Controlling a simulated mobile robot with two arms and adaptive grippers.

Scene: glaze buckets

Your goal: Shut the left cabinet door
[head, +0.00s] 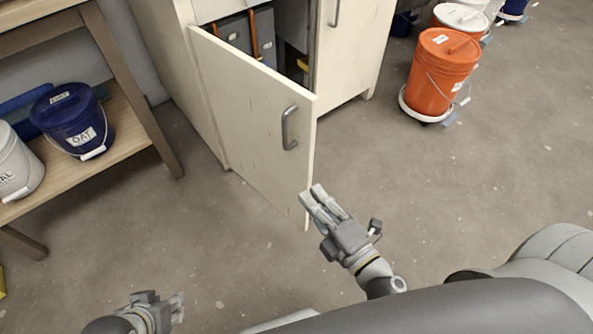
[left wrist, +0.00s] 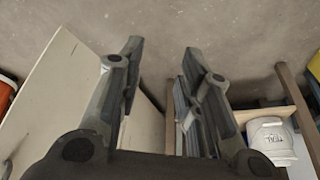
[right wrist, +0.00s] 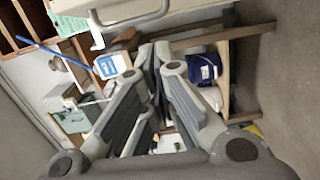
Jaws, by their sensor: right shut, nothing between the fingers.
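The left cabinet door (head: 250,110) is cream and stands open, swung out from the cabinet (head: 185,60). Its grey bar handle (head: 290,127) is near the free edge. The door also shows in the left wrist view (left wrist: 55,95) and at the top of the right wrist view (right wrist: 130,10). My right gripper (head: 312,194) is shut and empty, its fingertips close to the lower part of the door's free edge; contact is unclear. My left gripper (head: 178,306) is low at the left, away from the door; its fingers stand apart in the left wrist view (left wrist: 162,55).
A wooden shelf (head: 130,125) with a blue bucket (head: 70,115) and a white bucket (head: 15,165) stands left of the cabinet. Orange bucket (head: 438,80) sits on a wheeled base to the right. The floor (head: 230,240) before the door is clear.

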